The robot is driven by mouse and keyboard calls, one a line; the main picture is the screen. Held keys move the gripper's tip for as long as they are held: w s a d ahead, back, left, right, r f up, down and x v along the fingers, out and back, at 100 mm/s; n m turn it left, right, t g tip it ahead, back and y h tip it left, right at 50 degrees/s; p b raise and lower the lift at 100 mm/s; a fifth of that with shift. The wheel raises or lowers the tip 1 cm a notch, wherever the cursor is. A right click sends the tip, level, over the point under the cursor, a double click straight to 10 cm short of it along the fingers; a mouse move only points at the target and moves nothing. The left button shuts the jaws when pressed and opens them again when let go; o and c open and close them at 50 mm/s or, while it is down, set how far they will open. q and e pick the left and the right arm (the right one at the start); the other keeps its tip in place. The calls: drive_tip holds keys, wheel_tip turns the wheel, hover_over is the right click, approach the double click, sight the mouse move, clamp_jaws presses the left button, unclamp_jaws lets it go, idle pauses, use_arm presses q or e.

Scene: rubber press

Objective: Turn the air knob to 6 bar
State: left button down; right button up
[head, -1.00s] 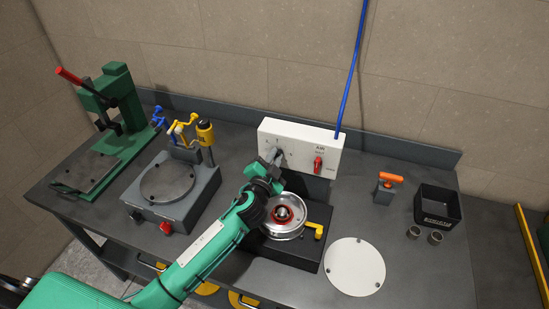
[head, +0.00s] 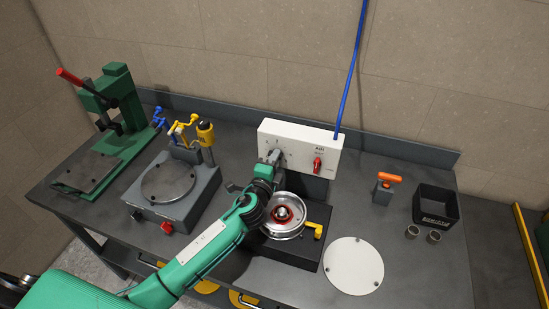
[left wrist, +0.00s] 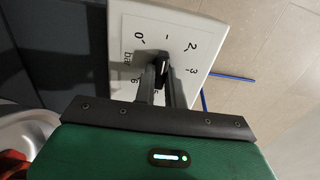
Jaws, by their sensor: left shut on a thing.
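The air knob (left wrist: 163,66) is small and dark, on the white panel (head: 299,134) at the back of the bench. In the left wrist view its dial (left wrist: 180,55) shows 0, 1, 2 and 3 around the top and right, and 5 and 6 partly behind my fingers. My left gripper (left wrist: 163,76) is shut on the knob from the front; in the head view the gripper (head: 272,157) hides the knob. A pale mark shows on the knob, but I cannot tell which number it points to. My right gripper is not in view.
A red switch (head: 317,165) sits on the panel right of the knob, and a blue hose (head: 352,75) rises from its top. A metal wheel-like fixture (head: 287,228) stands just below my left wrist. A yellow-fitted station (head: 165,190) is left. A white disc (head: 354,266) lies right.

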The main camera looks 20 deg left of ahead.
use_arm(q)
drive_tip(key=shift+a+r+n+p, duration=0.15)
drive_tip(key=shift+n+p, duration=1.05)
drive_tip(key=shift+n, duration=3.4)
drive_tip(key=shift+a+n+p, duration=0.2)
drive_tip(key=shift+n+p, duration=1)
drive_tip(key=shift+n, duration=3.4)
drive_tip(key=shift+a+r+n+p, duration=0.15)
drive_tip(key=shift+n+p, duration=1.05)
drive_tip(key=shift+n, duration=3.4)
drive_tip(key=shift+f+m, duration=0.1)
drive_tip(key=shift+m, duration=0.4)
